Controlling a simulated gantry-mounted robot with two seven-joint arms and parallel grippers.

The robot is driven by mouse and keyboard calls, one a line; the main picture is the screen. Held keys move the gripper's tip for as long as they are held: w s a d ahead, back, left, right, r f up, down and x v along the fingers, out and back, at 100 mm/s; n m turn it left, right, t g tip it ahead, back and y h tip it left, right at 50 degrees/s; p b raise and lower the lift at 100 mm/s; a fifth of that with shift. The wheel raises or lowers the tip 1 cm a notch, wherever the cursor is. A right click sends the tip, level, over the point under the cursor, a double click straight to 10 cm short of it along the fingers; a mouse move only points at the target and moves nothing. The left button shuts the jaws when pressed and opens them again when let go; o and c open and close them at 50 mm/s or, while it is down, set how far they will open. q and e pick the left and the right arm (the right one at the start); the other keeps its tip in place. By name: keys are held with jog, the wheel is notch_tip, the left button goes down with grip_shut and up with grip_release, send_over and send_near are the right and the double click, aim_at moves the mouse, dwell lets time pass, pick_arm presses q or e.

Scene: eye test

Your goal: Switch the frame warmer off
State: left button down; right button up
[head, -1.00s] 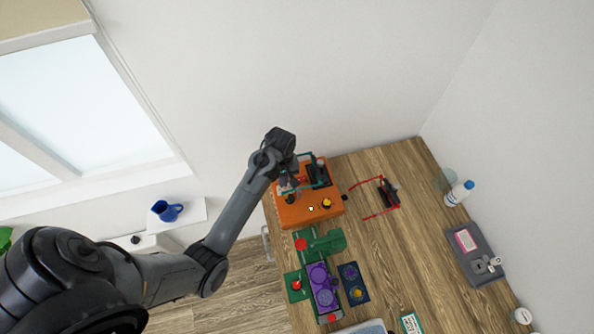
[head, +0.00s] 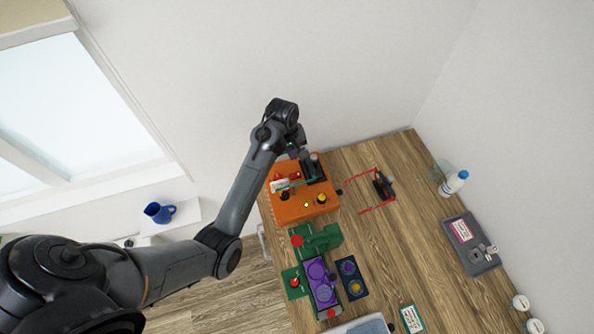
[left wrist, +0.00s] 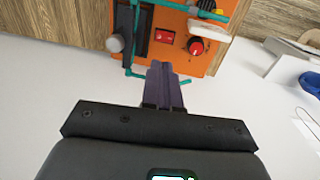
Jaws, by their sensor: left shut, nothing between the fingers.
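The orange unit (head: 303,210), which looks like the frame warmer, stands at the table's far left corner. It bears a yellow knob (head: 322,198), a dark knob (head: 284,195) and a small pale light (head: 306,205). A teal glasses frame lies across its far side. The left wrist view shows its red rocker switch (left wrist: 165,36) and a red knob (left wrist: 196,46); which way the switch is set is too small to tell. My left gripper (left wrist: 164,68) is shut and empty, near the unit's far edge, apart from the switch. My right gripper is out of view.
A red glasses frame (head: 383,203) lies right of the unit. Green and purple devices (head: 318,272) stand in front of it. A grey tray (head: 484,262) and a bottle (head: 455,182) are at the right.

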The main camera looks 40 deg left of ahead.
aim_at(298, 175)
pick_arm(q)
jog(key=f, duration=0.4)
jog(key=w+f, duration=0.1)
jog(key=f, duration=0.3)
jog(key=d+f, duration=0.1)
jog(key=f, duration=0.4)
jog(key=shift+w+p, duration=0.15)
jog(key=shift+p, duration=0.25)
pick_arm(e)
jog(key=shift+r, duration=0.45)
pick_arm(q)
jog(key=shift+f, duration=0.1)
